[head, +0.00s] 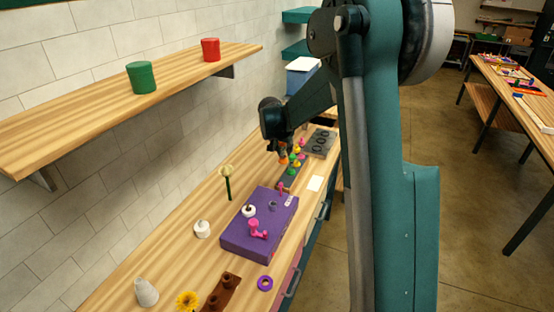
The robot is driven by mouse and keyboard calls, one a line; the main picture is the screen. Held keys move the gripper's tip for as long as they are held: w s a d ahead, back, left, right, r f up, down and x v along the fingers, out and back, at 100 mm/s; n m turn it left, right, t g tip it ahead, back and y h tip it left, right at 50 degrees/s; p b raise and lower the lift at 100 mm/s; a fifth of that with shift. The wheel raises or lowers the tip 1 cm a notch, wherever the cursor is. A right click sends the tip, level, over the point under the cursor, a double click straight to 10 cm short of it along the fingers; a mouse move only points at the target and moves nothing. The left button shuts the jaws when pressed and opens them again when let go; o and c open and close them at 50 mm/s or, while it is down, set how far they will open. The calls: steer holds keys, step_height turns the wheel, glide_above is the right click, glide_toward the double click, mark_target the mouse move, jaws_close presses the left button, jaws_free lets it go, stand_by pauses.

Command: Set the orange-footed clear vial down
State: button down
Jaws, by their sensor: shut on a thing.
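My gripper (282,148) points down over the far part of the wooden bench, close to the wall side of a dark rack with several coloured pieces. A small orange part (283,157) shows just under its fingertips, which fits the orange foot of the clear vial. The clear body of the vial cannot be made out, being small and hidden by the fingers. The gripper is shut on it. Whether the orange foot touches anything below is too small to tell.
The dark rack (287,182) holds red, yellow and green pieces. A grey tray with dark rings (320,142) lies behind it. A purple block (240,243) with pink and white pieces stands nearer. A shelf (120,97) overhangs left.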

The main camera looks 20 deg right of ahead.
steer(key=s+a+f+n+t+y+b, duration=0.1)
steer(key=s+a+f+n+y, duration=0.2)
steer(key=a, duration=0.6)
steer(key=s+a+f+n+b, duration=0.2)
steer(key=s+a+n, duration=0.25)
steer(key=a, duration=0.45)
steer(key=s+a+f+n+t+y+b, duration=0.1)
steer(key=s+a+f+n+y, duration=0.2)
steer(key=a, duration=0.6)
steer(key=s+a+f+n+g+y+b, duration=0.2)
steer(key=s+a+n, duration=0.6)
steer(key=s+a, duration=0.8)
steer(key=shift+s+a+f+y+b, duration=0.25)
steer(key=shift+a+f+y+b, duration=0.3)
steer(key=shift+a, duration=0.6)
steer(key=shift+f, duration=2.95)
steer(key=shift+f, duration=0.1)
steer(key=shift+f+b, duration=0.45)
steer(key=shift+f, duration=1.5)
